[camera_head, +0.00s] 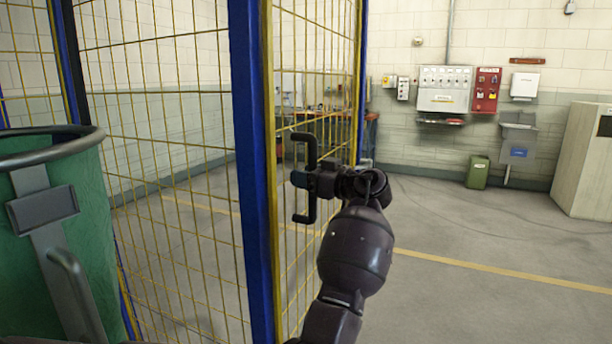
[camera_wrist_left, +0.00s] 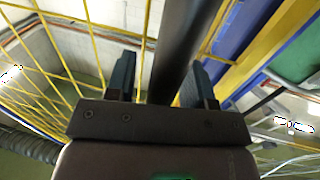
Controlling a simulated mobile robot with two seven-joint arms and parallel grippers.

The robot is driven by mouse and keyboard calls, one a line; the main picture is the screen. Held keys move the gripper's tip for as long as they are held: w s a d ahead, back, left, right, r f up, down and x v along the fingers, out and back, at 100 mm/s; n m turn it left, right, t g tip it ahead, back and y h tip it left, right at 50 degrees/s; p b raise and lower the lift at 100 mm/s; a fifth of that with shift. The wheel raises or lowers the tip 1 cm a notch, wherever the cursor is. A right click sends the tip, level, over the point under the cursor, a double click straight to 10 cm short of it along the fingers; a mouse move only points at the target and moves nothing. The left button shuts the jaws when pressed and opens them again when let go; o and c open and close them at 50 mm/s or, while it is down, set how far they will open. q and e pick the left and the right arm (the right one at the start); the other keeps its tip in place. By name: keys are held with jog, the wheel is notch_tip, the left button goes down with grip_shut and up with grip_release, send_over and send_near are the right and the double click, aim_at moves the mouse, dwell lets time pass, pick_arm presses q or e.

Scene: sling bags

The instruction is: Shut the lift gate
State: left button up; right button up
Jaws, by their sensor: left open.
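The lift gate (camera_head: 322,80) is a yellow wire-mesh panel with a yellow frame, right of a thick blue post (camera_head: 248,150). A black D-shaped handle (camera_head: 309,150) stands out from it; its dark bar (camera_wrist_left: 182,45) also shows in the left wrist view. My left gripper (camera_head: 303,180) is at the middle of the handle. In the left wrist view its two fingers (camera_wrist_left: 160,80) are apart, with the bar running between them; I cannot tell if they touch it. How far the gate stands open is unclear. My right gripper is not in view.
A green bin (camera_head: 85,225) with a dark rim stands close at the left. More mesh fence (camera_head: 160,130) runs behind it. A grey cabinet (camera_head: 585,160) and a small green bin (camera_head: 478,172) stand by the far wall. The floor at right is clear.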

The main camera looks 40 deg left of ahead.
pick_arm(q)
jog(key=shift+c, duration=0.2)
grip_shut()
dwell(0.3)
